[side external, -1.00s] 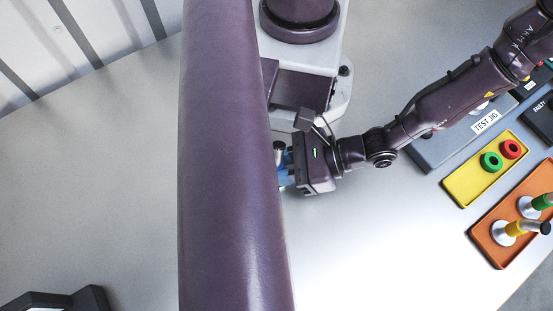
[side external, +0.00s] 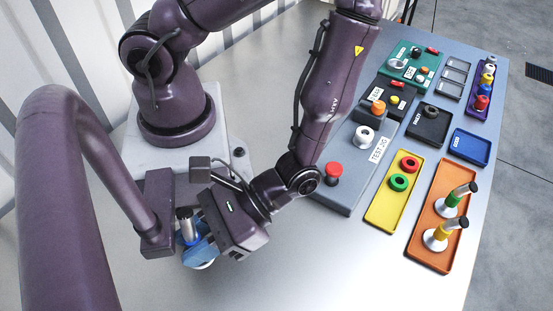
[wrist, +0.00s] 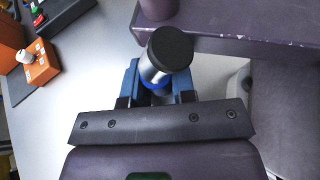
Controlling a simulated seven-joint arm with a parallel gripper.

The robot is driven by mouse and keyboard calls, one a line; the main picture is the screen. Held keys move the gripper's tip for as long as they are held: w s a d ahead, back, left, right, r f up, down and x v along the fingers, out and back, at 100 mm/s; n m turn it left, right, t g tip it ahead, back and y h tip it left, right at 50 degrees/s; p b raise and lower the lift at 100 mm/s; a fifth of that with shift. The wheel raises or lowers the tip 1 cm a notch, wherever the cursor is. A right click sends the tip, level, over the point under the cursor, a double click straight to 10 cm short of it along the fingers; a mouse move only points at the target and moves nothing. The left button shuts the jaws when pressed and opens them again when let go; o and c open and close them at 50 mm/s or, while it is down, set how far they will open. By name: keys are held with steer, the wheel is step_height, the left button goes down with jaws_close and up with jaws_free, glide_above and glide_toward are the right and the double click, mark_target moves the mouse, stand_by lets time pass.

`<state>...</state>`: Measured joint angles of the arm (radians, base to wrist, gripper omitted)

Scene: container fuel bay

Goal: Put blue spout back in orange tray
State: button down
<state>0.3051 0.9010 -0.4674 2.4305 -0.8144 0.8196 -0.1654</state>
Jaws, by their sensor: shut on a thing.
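The blue spout (side external: 187,225), a silver cylinder with a black cap and a blue band, is held in my gripper (side external: 198,247). The wrist view shows the spout (wrist: 170,58) between the blue fingers of my gripper (wrist: 158,88), cap toward the camera. In the side view a white round base shows below the fingers. The orange tray (side external: 430,259) lies on the right of the table, well away from my gripper. It holds a green-banded spout (side external: 454,203) and a yellow-banded spout (side external: 439,236), both leaning.
Left of the tray lie a yellow tray (side external: 381,221) with red and green rings and the grey test jig (side external: 346,185) with knobs. A blue tray (side external: 470,147) and a black tray (side external: 427,128) lie behind. The table front is clear; a purple arm link stands close left of the spout.

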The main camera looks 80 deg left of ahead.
steer(key=w+n+t+h, duration=0.8)
steer(key=w+n+h, duration=0.15)
steer(key=w, duration=0.95)
steer(key=w+a+r+n+t+y, duration=0.1)
steer(key=w+a+r+n+t, duration=0.1)
steer(key=w+a+n+t, duration=0.65)
steer(key=w+a+r+n+t+y, duration=0.2)
steer(key=w+a+n+t, duration=0.25)
steer(key=w, duration=0.75)
glide_above(454, 181)
steer(key=s, duration=0.1)
steer(key=shift+h, duration=0.25)
step_height(454, 181, down, 9)
steer(key=shift+s, duration=0.1)
steer(key=shift+w+f, duration=0.35)
steer(key=shift+f, duration=0.1)
steer(key=shift+w+f, duration=0.2)
steer(key=shift+f, duration=1.5)
